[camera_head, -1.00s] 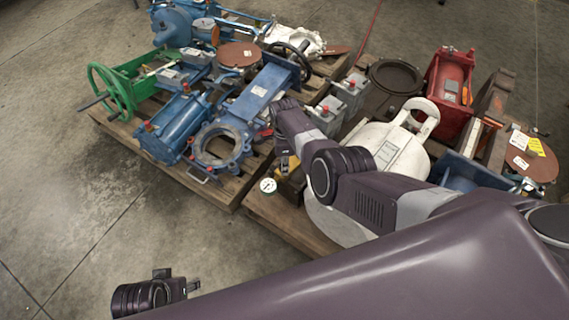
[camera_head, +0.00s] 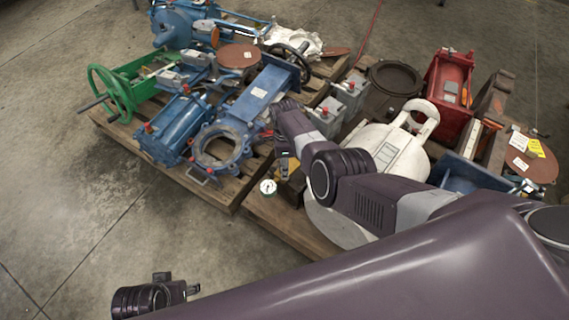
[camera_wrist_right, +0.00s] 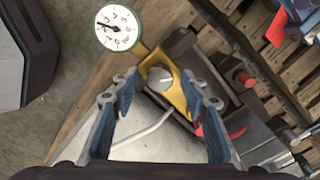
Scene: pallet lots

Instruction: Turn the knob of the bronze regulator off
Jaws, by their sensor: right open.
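The bronze regulator shows yellow-gold in the right wrist view (camera_wrist_right: 178,93), with a round grey knob (camera_wrist_right: 159,78) on top. A round white gauge with a green rim (camera_wrist_right: 119,28) is attached beside it. In the head view the gauge (camera_head: 268,187) shows at the pallet's near edge, and the regulator is mostly hidden by my right arm. My right gripper (camera_wrist_right: 163,98) is open and empty, its fingers on either side of the knob in the picture; contact cannot be told. In the head view it points down over the regulator (camera_head: 286,160). My left gripper (camera_head: 188,289) is low at left, partly hidden, its jaws unclear.
Blue valves (camera_head: 222,140), a green handwheel frame (camera_head: 112,92), a white round casting (camera_head: 385,150) and a red housing (camera_head: 450,90) crowd the wooden pallets (camera_head: 222,190). A red-tipped part (camera_wrist_right: 245,79) lies close right of the regulator. Concrete floor (camera_head: 80,200) at left is clear.

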